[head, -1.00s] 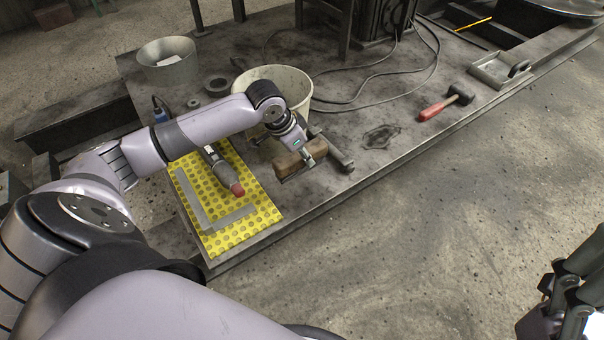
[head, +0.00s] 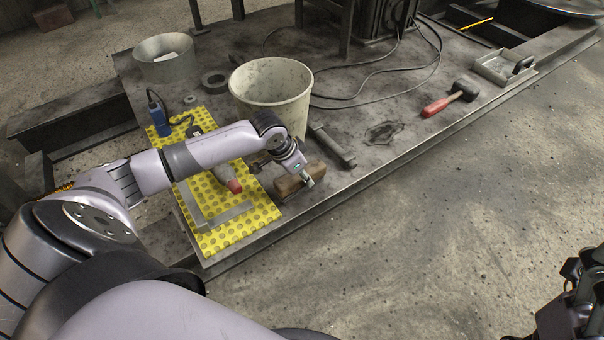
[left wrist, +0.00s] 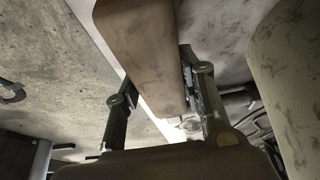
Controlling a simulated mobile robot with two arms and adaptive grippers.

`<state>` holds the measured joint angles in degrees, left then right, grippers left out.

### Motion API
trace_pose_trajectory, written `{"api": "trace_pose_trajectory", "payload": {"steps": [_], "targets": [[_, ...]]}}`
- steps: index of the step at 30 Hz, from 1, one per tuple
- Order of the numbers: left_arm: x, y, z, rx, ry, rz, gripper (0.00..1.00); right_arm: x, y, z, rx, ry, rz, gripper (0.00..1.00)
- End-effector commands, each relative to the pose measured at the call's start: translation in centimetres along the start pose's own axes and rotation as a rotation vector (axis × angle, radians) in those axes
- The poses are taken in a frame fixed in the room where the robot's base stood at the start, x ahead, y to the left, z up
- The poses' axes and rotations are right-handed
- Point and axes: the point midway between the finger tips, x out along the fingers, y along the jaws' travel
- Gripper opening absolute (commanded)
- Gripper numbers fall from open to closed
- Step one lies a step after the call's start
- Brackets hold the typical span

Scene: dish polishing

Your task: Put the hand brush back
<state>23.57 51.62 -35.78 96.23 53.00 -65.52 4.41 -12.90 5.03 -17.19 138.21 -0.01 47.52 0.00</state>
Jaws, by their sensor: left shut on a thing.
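The hand brush (head: 287,187), a worn brown wooden block, is in my left gripper (head: 304,179) near the front edge of the metal work surface. It lies just right of the yellow dotted mat, in front of the bucket. I cannot tell whether its underside touches the surface. The left wrist view shows the brush (left wrist: 145,55) between the two fingers of the left gripper (left wrist: 158,95), which are shut on it. My right gripper (head: 572,298) is at the lower right corner, away from the surface, partly cut off and dark.
A yellow mat (head: 246,233) carries a grey angle piece (head: 225,215) and a red-tipped tool (head: 234,185). A pale bucket (head: 270,92) stands behind the brush, beside a dark metal bar (head: 333,147). A red-handled hammer (head: 437,107) and a tray (head: 490,70) lie farther right.

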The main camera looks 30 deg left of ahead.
Motion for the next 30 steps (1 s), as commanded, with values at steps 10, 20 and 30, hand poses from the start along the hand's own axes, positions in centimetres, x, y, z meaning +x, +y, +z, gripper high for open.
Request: {"api": "trace_pose_trajectory", "payload": {"steps": [10, 20, 30], "targets": [[0.2, 0.0, 0.1, 0.000, -0.001, 0.000, 0.54, -0.1, 0.0, 0.0, 0.001, -0.005, 0.002, 0.73], [0.1, 0.0, 0.1, 0.000, 0.000, 0.000, 0.56, -0.1, 0.0, 0.1, 0.000, -0.003, 0.000, 0.73], [-5.5, -0.1, -0.2, 0.001, -0.002, -0.002, 0.56, 0.2, 0.0, -0.6, 0.008, -0.060, 0.024, 0.73]]}}
